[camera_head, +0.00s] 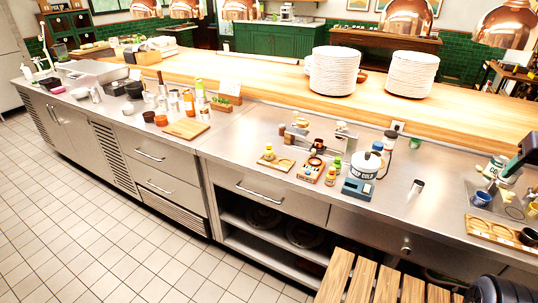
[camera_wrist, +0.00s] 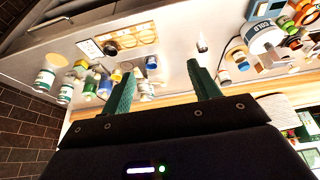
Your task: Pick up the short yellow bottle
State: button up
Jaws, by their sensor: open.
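I cannot tell for sure which item is the short yellow bottle. In the head view, a small yellow item (camera_head: 268,153) stands on a wooden board at mid-counter, and a small orange-yellow bottle with a red cap (camera_head: 331,176) stands to its right. In the wrist view, a small yellow-green bottle (camera_wrist: 91,84) stands among jars, left of my left finger. My gripper (camera_wrist: 160,67) is open and empty, with its two green fingers spread over the steel counter. In the head view, a dark shape at the right edge appears to be my gripper's end, above the jars there.
A wooden tray (camera_head: 490,231) with cups lies at the right front. Stacked plates (camera_head: 335,72) stand on the wooden shelf (camera_head: 280,86). Copper lamps (camera_head: 408,18) hang above.

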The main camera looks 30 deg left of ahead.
jog(key=w+a+r+n+g, duration=0.1)
jog(key=w+a+r+n, duration=0.25)
jog(key=w+a, duration=0.35)
jog(key=w+a+r+n+g, duration=0.1)
jog(key=w+a+r+n, duration=0.1)
jog(key=w+a+n, duration=0.45)
jog(key=w+a+f+n, duration=0.1)
jog(key=w+a+n, duration=0.1)
jog(key=w+a, duration=0.35)
jog(key=w+a+n+h, duration=0.1)
jog(key=w+a+n, duration=0.1)
jog(key=a, duration=0.7)
jog(key=w+a+f+n, duration=0.1)
jog(key=w+a, duration=0.3)
jog(key=a, duration=0.3)
jog(key=n+h, duration=0.2)
jog(key=n, duration=1)
send_over(268, 146)
jog(key=s+a, duration=0.1)
jog(key=a, duration=0.2)
notch_tip(268, 146, down, 22)
jog(key=shift+t, duration=0.3)
jog(key=shift+d+x, duration=0.15)
jog(key=shift+x, duration=2.4)
jog(key=shift+d+x, duration=0.2)
jog(key=shift+x, duration=2.35)
jog(key=shift+r, duration=0.1)
jog(key=c, duration=1.1)
